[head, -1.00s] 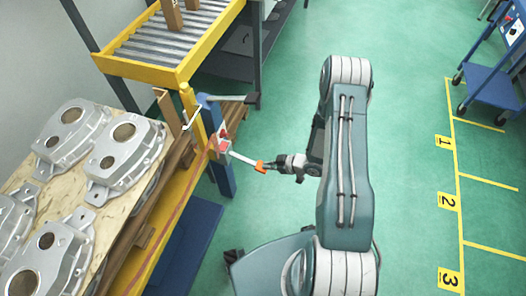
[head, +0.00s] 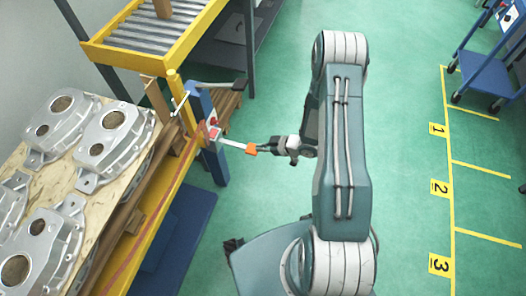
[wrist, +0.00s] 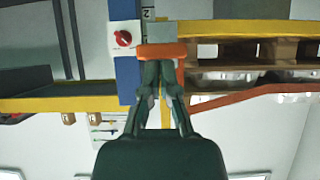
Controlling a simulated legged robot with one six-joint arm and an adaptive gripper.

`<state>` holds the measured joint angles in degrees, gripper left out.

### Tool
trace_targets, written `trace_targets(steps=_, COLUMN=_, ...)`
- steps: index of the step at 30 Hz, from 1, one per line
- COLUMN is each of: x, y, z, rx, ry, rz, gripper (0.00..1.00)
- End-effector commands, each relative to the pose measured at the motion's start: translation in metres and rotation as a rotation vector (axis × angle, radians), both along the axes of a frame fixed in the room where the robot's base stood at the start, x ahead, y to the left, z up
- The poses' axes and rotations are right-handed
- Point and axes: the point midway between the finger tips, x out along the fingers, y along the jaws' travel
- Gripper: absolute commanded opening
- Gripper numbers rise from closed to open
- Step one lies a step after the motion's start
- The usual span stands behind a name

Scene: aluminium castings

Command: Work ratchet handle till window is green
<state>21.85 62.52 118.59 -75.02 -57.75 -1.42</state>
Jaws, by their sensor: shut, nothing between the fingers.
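The ratchet handle (head: 233,143) is a pale bar with an orange grip (head: 251,149), reaching right from the mechanism (head: 214,134) on the yellow frame. Red shows on this mechanism; I cannot make out the window or its colour. My gripper (head: 266,149) is at the free end of the orange grip. In the wrist view, my gripper's dark fingers (wrist: 160,75) are closed at the orange grip (wrist: 163,51), with nothing held between them. Contact with the grip cannot be told.
A red rotary knob (wrist: 123,39) on a white plate sits beside the grip in the wrist view. A pallet (head: 105,195) with several castings stands at left, and a yellow roller conveyor (head: 150,30) behind. A blue cart (head: 490,65) is far right. Green floor is open at right.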

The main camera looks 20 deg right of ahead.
Motion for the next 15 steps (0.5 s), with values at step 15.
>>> trace_targets(steps=15, x=-0.042, y=-0.060, z=0.040, rx=-0.003, ry=-0.004, rz=-0.004, gripper=0.00)
